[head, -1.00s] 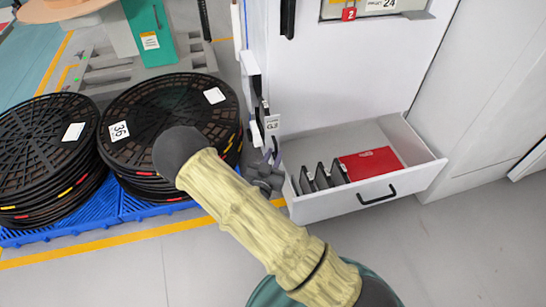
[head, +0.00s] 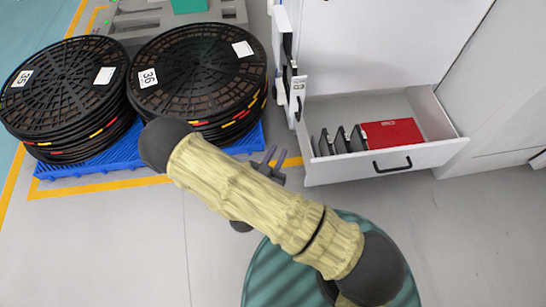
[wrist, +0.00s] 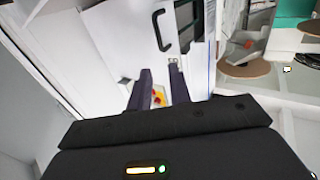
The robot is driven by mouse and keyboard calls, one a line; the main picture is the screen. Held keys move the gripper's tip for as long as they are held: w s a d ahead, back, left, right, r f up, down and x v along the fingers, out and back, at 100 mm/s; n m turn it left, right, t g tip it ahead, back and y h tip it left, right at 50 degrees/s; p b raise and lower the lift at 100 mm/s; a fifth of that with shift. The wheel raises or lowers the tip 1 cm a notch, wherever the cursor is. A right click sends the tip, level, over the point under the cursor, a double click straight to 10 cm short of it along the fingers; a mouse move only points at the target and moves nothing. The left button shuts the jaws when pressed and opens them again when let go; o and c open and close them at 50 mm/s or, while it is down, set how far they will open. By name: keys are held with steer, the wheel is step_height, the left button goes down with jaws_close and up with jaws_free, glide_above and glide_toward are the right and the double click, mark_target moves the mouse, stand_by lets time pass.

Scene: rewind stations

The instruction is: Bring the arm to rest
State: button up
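My arm (head: 245,198), in a yellowish sleeve with dark joints, stretches across the lower middle of the head view, folded over my teal base. My gripper (head: 276,160) shows partly beyond the arm, just left of the open drawer (head: 385,168), with its two fingers apart. In the wrist view my gripper (wrist: 160,85) also has its fingers apart, with nothing held between them. A white cabinet front with a black handle (wrist: 160,30) lies beyond the fingers. A small yellow and red patch shows in the gap, too small to tell what it is.
The open drawer holds a red box (head: 392,134) and several dark upright pieces (head: 340,142). Stacks of black reels (head: 198,75) stand on blue pallets (head: 105,158) at left. A cabinet door (head: 285,60) stands ajar. The grey floor (head: 110,240) at lower left is clear.

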steer(key=shift+v, duration=1.1)
steer(key=shift+w, duration=0.1)
